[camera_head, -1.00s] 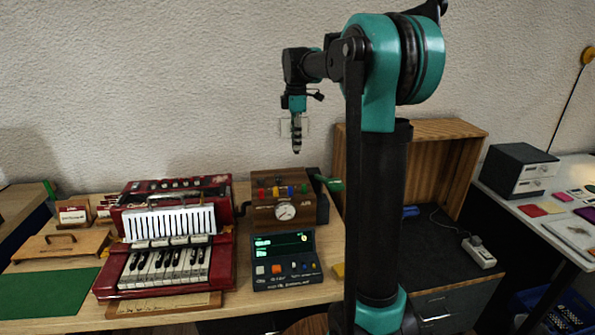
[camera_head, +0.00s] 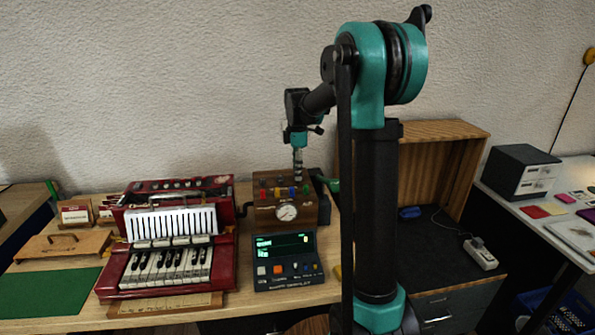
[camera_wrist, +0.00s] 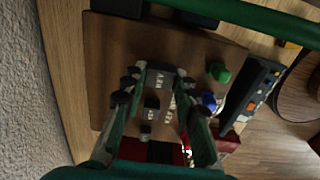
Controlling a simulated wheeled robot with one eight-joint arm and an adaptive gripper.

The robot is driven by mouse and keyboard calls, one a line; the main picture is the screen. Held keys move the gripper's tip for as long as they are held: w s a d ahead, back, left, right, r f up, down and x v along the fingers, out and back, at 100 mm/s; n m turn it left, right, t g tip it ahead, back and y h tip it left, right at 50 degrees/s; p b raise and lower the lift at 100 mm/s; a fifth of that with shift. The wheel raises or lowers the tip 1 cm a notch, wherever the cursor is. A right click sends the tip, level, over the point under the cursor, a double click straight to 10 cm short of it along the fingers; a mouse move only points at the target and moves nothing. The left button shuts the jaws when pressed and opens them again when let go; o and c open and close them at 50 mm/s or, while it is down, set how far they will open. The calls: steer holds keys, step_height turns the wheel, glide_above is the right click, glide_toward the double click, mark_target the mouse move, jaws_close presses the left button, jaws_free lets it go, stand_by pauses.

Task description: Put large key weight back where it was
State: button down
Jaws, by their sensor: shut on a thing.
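My gripper (camera_head: 298,178) is low over the brown wooden box (camera_head: 262,214) with the dial and coloured knobs. In the wrist view my gripper (camera_wrist: 160,80) is shut on a dark block, apparently the large key weight (camera_wrist: 153,77), over the brown box top (camera_wrist: 105,50). I cannot tell whether the block touches the surface. A smaller dark weight (camera_wrist: 152,102) and another small one (camera_wrist: 146,129) stand on the box top between my fingers, beside white labels (camera_wrist: 168,104). The block is too small to make out in the head view.
A green knob (camera_wrist: 218,72) and a blue knob (camera_wrist: 207,101) stand right of my fingers. A green bar (camera_wrist: 250,16) crosses the upper right of the wrist view. The red piano model (camera_head: 220,265) is left of the box; a dark console (camera_head: 287,282) is in front.

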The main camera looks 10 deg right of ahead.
steer(key=shift+f, duration=0.15)
steer(key=c, duration=1.2)
jaws_free()
step_height(320, 180, up, 12)
steer(key=shift+r, duration=0.2)
